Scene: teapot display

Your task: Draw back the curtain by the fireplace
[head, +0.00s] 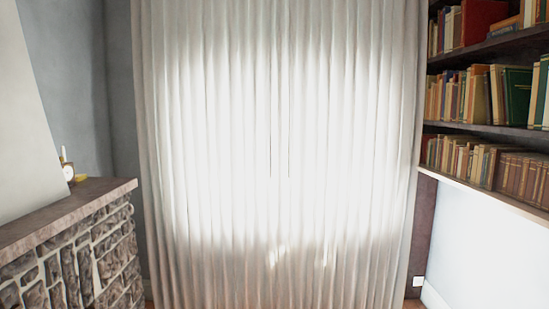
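A pale, pleated curtain (225,130) hangs across the middle of the head view, from the top edge down to the bottom edge. It is drawn closed, and bright light shines through its middle. A thin vertical line near its centre may be where two halves meet, but I cannot tell for sure. The stone fireplace (95,260) with a dark mantel top (60,215) stands to the left of the curtain. My gripper is not in view.
Dark shelves with several rows of books (485,95) fill the upper right. A white wall (480,245) lies below them. Little of the wooden floor shows.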

